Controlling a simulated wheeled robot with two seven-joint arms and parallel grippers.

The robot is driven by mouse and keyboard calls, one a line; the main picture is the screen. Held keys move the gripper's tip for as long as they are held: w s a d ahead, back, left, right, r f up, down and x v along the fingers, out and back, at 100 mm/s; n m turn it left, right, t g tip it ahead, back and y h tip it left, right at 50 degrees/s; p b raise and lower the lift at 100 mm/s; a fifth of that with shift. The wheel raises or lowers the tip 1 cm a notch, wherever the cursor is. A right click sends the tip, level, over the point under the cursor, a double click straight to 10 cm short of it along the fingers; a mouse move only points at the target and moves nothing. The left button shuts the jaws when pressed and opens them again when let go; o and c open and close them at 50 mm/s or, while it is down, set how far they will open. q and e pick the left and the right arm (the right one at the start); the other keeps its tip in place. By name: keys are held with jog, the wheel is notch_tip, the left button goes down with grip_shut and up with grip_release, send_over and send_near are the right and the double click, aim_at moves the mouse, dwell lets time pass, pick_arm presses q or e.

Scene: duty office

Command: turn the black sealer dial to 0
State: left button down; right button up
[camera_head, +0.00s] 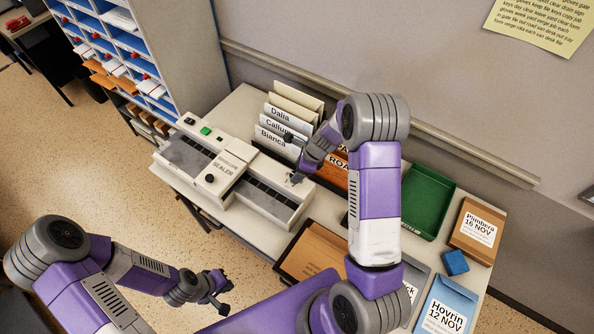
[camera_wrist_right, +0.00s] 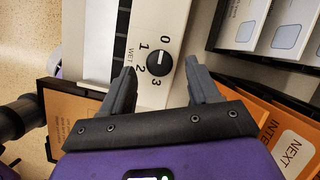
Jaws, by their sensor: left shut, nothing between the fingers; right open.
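The black dial (camera_wrist_right: 160,64) is a round knob on the pale face of the sealer (camera_head: 232,152), with the printed numbers 0, 1, 2 and 3 around it. A thin light line crosses the knob; I cannot tell surely which number it marks. My right gripper (camera_wrist_right: 159,68) is open, with one fingertip on each side of the dial; I cannot tell whether they touch it. In the head view my right gripper (camera_head: 296,178) is over the right end of the sealer and largely hides that spot. My left gripper (camera_head: 222,298) is shut and empty, low in front of the table.
Upright name folders (camera_head: 283,122) stand behind the sealer. A green tray (camera_head: 428,198), a blue cube (camera_head: 455,262) and labelled envelopes (camera_head: 478,232) lie to the right. An orange-brown folder (camera_head: 312,254) lies in front. A mail rack (camera_head: 122,45) stands at back left.

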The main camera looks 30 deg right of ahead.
jog(key=v, duration=0.6)
jog(key=shift+p, duration=0.45)
